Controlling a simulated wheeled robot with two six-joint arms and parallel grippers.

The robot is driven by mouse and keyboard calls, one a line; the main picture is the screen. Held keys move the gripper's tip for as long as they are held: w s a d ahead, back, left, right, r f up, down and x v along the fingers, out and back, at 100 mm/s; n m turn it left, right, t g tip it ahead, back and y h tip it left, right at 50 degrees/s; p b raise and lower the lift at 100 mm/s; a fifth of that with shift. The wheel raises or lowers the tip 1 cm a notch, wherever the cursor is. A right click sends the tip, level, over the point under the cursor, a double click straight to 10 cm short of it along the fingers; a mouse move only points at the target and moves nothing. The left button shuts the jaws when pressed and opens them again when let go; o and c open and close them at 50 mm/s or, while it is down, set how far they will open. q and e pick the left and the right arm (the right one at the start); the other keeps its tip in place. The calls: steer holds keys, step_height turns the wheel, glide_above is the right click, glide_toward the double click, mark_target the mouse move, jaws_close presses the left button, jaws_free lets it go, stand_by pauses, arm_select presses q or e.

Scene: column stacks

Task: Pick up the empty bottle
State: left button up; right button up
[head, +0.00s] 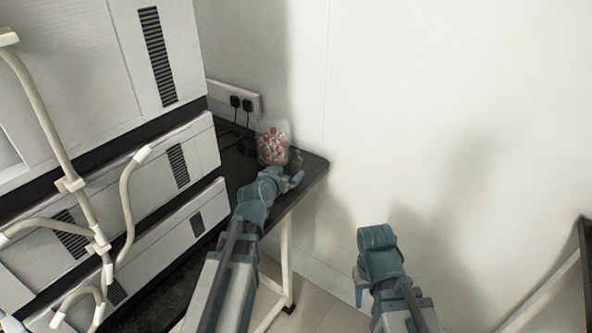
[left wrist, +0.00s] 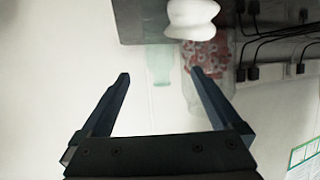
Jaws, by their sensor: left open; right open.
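The bottle, pale green and see-through, shows in the left wrist view (left wrist: 159,66), lined up between my fingertips and apparently beyond them. In the head view a greenish bottle shape (head: 295,158) stands at the table's right end, partly hidden behind my left gripper (head: 292,181). I cannot see clearly whether it holds anything. My left gripper is open and empty, its two dark fingers spread in the left wrist view (left wrist: 160,76). My right gripper (head: 359,288) is open and low in front of the wall, away from the table.
A clear jar of red and white pieces (head: 272,147) stands close beside the bottle. A white rounded object (left wrist: 192,14) is near it in the left wrist view. The dark table (head: 314,168) carries tall white stacked units (head: 165,160) with pipes at left. Plugs and cables (head: 241,103) are behind.

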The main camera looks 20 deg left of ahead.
mark_target(293, 168)
arm_select(q)
steer(key=b+x, duration=0.1)
steer(key=x, duration=0.3)
steer(key=shift+w+f, duration=0.1)
steer(key=shift+w, duration=0.1)
arm_select(e)
steer(key=shift+f, duration=0.9)
arm_select(q)
steer(key=b+x, duration=0.1)
steer(key=x, duration=0.1)
steer(key=b+x, duration=0.1)
steer(key=x, duration=0.2)
steer(key=shift+f+b, duration=0.35)
steer(key=shift+r, duration=0.1)
arm_select(e)
step_height(293, 168, down, 2)
steer(key=shift+f, duration=0.2)
